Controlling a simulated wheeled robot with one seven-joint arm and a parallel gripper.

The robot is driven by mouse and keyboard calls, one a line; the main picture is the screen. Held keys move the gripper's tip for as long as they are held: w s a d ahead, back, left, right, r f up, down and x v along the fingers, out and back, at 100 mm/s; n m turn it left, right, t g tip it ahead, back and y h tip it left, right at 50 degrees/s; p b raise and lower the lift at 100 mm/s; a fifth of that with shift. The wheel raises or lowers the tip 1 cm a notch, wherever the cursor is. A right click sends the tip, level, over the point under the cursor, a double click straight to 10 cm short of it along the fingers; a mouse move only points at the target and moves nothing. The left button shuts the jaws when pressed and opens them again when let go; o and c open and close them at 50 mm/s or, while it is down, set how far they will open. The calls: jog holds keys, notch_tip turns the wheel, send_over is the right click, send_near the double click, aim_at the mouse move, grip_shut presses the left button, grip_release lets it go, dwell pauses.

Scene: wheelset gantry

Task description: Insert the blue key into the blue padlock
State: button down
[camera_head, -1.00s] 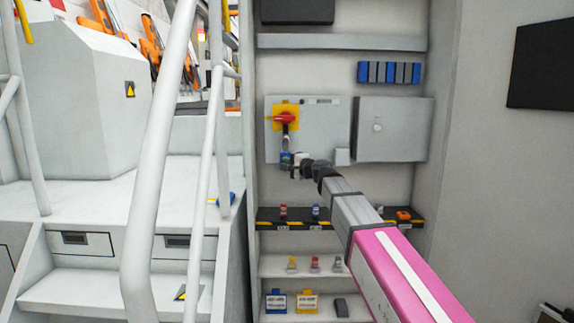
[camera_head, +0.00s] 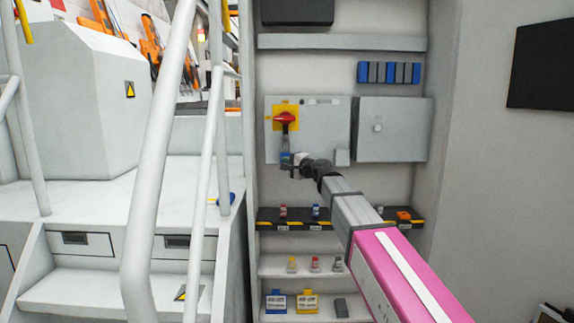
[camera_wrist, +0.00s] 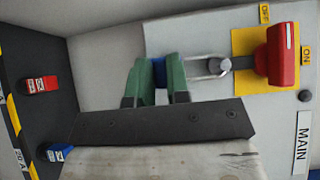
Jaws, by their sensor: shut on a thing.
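The blue padlock (camera_head: 285,157) hangs by its grey shackle (camera_wrist: 207,68) below the red rotary switch (camera_head: 285,118). The switch sits on a yellow plate and also shows in the wrist view (camera_wrist: 282,54). My gripper (camera_wrist: 158,78) is right at the padlock, its green fingers closed in with a narrow gap. Blue shows between the fingers; I cannot tell there what is key and what is padlock body. The blue key is mostly hidden, so its depth in the padlock cannot be seen. In the head view my gripper (camera_head: 298,163) is small and dark.
Below is a black shelf (camera_head: 298,222) with a red item (camera_head: 283,211) and a blue item (camera_head: 315,211). A lower shelf holds yellow, red and grey small items (camera_head: 315,264). A grey box (camera_head: 394,129) is right of the switch panel. White railings (camera_head: 160,160) stand left.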

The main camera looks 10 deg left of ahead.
jog(key=shift+w+a, duration=0.25)
jog(key=shift+w, duration=0.7)
jog(key=c, duration=1)
grip_release()
jog(key=v, duration=1)
jog(key=shift+s+d+f, duration=0.1)
jog(key=shift+s+d, duration=0.2)
